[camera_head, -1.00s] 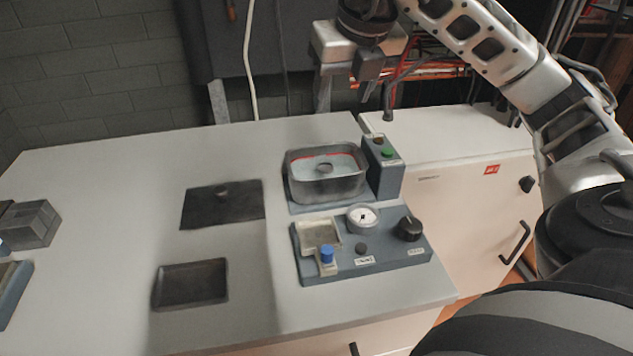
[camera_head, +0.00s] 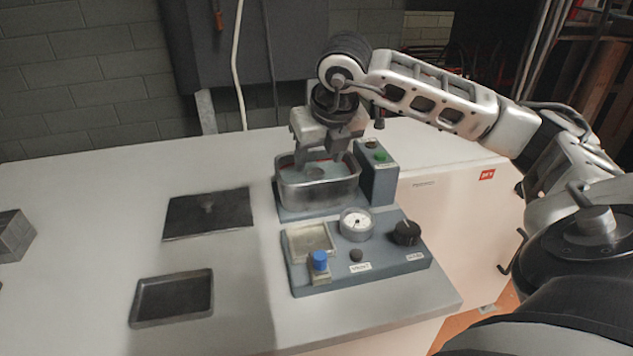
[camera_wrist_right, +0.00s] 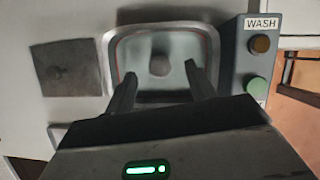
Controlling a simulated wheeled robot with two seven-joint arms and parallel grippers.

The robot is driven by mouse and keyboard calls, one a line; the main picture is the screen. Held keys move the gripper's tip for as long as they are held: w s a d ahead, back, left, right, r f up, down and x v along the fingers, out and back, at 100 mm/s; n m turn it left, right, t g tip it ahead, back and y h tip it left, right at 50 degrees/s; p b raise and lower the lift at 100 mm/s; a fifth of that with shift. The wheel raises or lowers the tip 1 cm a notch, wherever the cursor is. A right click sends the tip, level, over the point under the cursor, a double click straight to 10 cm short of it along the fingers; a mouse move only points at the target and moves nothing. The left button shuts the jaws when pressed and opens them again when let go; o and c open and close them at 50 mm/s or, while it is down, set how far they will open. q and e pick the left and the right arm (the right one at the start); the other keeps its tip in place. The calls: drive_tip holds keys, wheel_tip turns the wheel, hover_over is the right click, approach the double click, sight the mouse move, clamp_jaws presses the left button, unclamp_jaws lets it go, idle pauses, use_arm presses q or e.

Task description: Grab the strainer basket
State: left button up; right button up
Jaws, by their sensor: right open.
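A metal wash basin (camera_head: 318,200) stands on the table below my right gripper (camera_head: 327,158), and holds pale liquid with a reddish line around the inside. A dark round knob (camera_wrist_right: 159,66) shows in the middle of it, seemingly the top of the strainer basket; the basket's body is not clearly visible. In the right wrist view the open fingers (camera_wrist_right: 162,82) point at the basin, one on each side of the knob, apart from it and empty. My left gripper is not in view.
A control box (camera_head: 378,175) with a green button stands against the basin's right side. In front is a panel with a gauge (camera_head: 357,224) and black dial (camera_head: 406,233). A dark lidded plate (camera_head: 208,213) and dark tray (camera_head: 172,298) lie to the left.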

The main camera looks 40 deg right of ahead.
sight(317, 172)
drive_tip(key=shift+s+x, duration=0.2)
drive_tip(key=shift+x, duration=2.5)
drive_tip(key=shift+a, duration=0.15)
drive_tip(key=c, duration=1)
